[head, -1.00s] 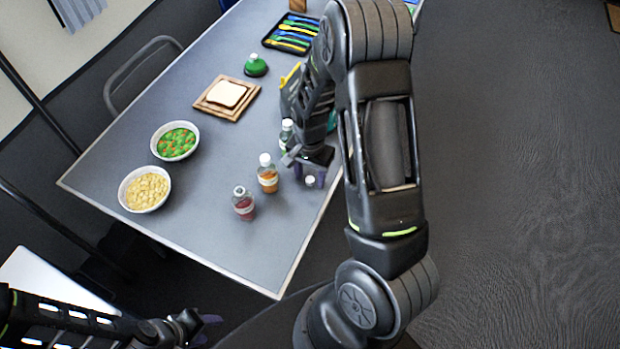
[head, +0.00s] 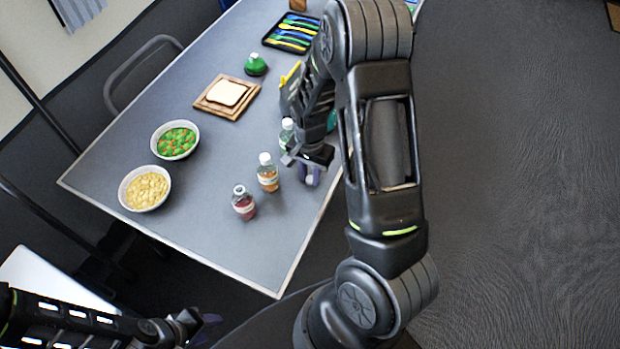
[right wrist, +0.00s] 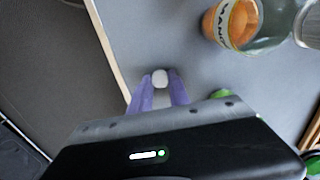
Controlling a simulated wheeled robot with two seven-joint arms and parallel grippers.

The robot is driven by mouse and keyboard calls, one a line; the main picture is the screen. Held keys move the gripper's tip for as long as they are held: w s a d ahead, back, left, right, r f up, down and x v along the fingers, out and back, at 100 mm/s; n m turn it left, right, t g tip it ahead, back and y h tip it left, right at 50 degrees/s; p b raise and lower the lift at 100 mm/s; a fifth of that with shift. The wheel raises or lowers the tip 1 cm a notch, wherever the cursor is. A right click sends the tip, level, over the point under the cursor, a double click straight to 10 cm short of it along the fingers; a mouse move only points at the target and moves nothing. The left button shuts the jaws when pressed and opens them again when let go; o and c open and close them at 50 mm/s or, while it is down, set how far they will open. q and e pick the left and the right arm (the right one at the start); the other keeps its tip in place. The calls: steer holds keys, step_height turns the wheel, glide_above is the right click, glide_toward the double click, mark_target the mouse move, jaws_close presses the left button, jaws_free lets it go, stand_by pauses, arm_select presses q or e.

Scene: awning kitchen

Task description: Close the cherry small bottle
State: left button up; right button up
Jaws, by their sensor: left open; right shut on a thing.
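The cherry small bottle (head: 243,204), with dark red contents, stands upright on the table near its front end. Its neck shows no full white cap like the orange bottle's. My right gripper (head: 312,178) is low at the table's right edge, to the right of the bottles. In the right wrist view its purple fingers (right wrist: 160,92) are shut on a small white cap (right wrist: 160,77). My left gripper (head: 205,325) is open and empty at the bottom left, off the table. The cherry bottle is not in the right wrist view.
The orange mango bottle (head: 267,174) stands between the cherry bottle and my right gripper; another white-capped bottle (head: 287,134) is behind. Two bowls (head: 145,189) are on the left. A board with bread (head: 227,96) lies farther back. The table's front corner is clear.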

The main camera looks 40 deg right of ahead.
mark_target(310, 179)
jaws_close()
step_height(310, 179, up, 10)
stand_by(0.6)
stand_by(0.5)
steer(key=w+a+r+n, duration=1)
steer(key=a+r+n, duration=0.2)
steer(key=a+r, duration=0.2)
steer(key=shift+w+a+n, duration=0.3)
steer(key=shift+a, duration=0.5)
steer(key=shift+f, duration=0.1)
